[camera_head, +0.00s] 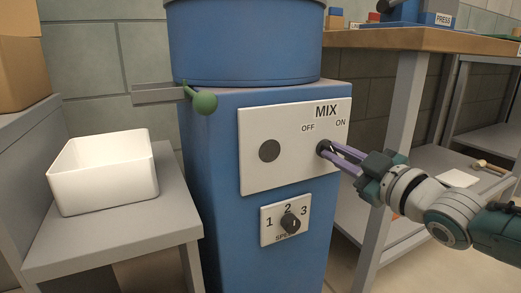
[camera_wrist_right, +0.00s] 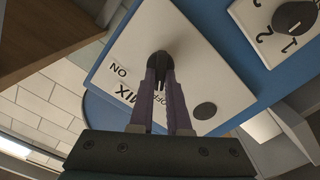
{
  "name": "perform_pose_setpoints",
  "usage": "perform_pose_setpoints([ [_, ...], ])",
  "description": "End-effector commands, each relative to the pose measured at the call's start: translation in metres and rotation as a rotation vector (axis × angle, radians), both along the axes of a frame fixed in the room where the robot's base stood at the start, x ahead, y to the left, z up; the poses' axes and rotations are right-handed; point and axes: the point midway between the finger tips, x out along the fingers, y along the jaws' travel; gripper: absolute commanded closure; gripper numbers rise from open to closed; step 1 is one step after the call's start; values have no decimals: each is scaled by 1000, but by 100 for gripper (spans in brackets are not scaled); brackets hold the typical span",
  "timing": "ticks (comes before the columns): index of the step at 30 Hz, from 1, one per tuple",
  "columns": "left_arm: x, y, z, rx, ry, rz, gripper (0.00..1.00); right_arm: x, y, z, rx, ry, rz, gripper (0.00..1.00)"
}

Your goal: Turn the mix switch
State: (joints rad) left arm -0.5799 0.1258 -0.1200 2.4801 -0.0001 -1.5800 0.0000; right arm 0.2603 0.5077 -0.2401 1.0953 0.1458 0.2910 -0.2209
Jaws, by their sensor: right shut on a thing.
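The mix switch (camera_head: 324,148) is a dark knob on the right part of a white panel (camera_head: 290,180) marked MIX, OFF and ON. The panel is on the front of a blue machine (camera_head: 210,160). My right gripper (camera_head: 330,150) is shut on the switch, its purple fingers reaching in from the right. In the right wrist view the fingers (camera_wrist_right: 160,75) close around the dark switch (camera_wrist_right: 159,62), which they partly hide. The switch's exact angle is hard to tell. My left gripper is not in view.
A round dark button (camera_head: 269,151) is left of the switch. A speed dial (camera_head: 290,223) sits below the panel. A green-knobbed lever (camera_head: 204,102) sticks out at the upper left. A white bin (camera_head: 105,190) stands on a grey stand at left; a workbench (camera_head: 420,39) is at right.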

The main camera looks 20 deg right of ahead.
Motion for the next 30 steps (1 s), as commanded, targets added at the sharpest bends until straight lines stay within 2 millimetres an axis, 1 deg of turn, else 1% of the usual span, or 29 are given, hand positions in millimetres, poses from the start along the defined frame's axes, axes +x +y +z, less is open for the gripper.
perform_pose_setpoints([
  [1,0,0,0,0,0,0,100,0,0,1,-4,-2,1,100],
  [2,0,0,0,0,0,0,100,0,0,1,-4,-2,1,83],
  [9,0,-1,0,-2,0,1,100,0,0,0,-2,-1,1,56],
  [17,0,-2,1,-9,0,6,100,-1,0,0,-1,0,0,55],
  [20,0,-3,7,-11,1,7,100,-7,-1,1,0,3,0,55],
  [23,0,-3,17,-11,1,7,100,-21,-1,3,1,4,1,55],
  [30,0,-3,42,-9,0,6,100,-67,-5,4,0,5,0,55],
])
